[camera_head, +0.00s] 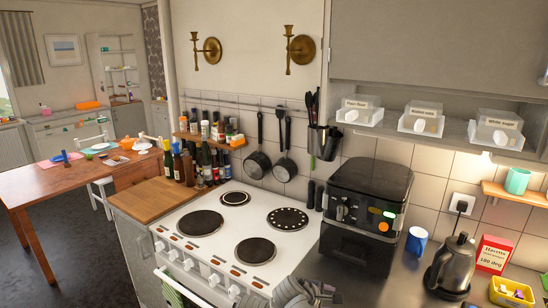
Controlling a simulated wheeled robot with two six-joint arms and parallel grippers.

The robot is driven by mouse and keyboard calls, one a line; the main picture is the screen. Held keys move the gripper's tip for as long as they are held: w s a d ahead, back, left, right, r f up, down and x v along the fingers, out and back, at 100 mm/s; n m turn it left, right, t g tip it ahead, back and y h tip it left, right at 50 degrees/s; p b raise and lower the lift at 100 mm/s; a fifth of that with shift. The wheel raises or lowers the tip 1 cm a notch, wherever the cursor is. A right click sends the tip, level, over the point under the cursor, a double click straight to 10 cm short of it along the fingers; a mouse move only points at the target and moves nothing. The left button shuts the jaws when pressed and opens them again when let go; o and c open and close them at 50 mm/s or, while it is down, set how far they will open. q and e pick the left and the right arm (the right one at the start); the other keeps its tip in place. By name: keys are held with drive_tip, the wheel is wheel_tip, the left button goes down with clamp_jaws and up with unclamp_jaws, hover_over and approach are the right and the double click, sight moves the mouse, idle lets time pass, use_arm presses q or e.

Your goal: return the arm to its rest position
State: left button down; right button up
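A grey part of my own arm, with what looks like my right gripper (322,291), shows at the bottom edge, just right of the middle. It is in front of the white cooker (226,238), near its front right corner and the worktop. Most of the arm is cut off by the frame. I cannot make out whether the fingers are open or shut, and no held thing can be seen. My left gripper is not in view.
A black air fryer (368,205) stands right of the cooker. A blue mug (417,240), kettle (453,262), red box (494,254) and yellow tub (511,292) stand further right. Bottles (190,166) stand behind the wooden board (157,199). A striped towel (172,296) hangs at the cooker's front.

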drive_tip(key=s+a+f+m+g+y, duration=0.3)
drive_tip(key=s+a+m, duration=0.1)
drive_tip(key=s, duration=0.4)
drive_tip(key=s+a+f+m+g+y, duration=0.2)
drive_tip(key=s+a+m, duration=0.3)
drive_tip(key=s, duration=0.3)
drive_tip(key=shift+a+f+g+y, duration=0.4)
drive_tip(key=shift+a+f+g, duration=0.35)
drive_tip(key=shift+f, duration=0.15)
